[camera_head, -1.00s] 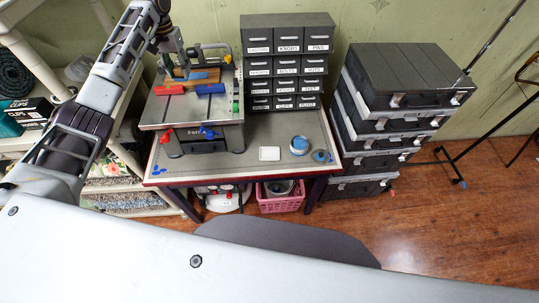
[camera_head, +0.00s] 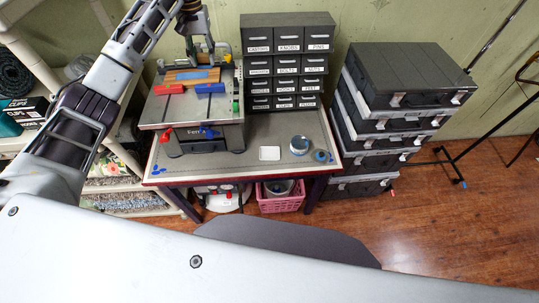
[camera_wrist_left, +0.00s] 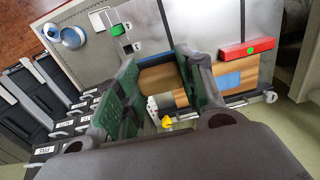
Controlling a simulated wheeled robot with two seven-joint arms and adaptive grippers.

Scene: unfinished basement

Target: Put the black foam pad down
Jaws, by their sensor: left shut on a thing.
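My left gripper (camera_head: 201,54) is above the back of the bench machine (camera_head: 190,108), near its wooden board (camera_head: 184,77) with a blue patch. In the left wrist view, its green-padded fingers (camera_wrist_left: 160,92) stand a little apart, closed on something. The wooden board also shows in the left wrist view (camera_wrist_left: 250,72), behind the fingers. My right gripper is not in view.
The machine stands on a workbench (camera_head: 250,160), with a red block (camera_head: 169,89) and a blue block (camera_head: 210,88) on top. Labelled drawers (camera_head: 288,62) stand right behind. Stacked cases (camera_head: 400,85) stand right.

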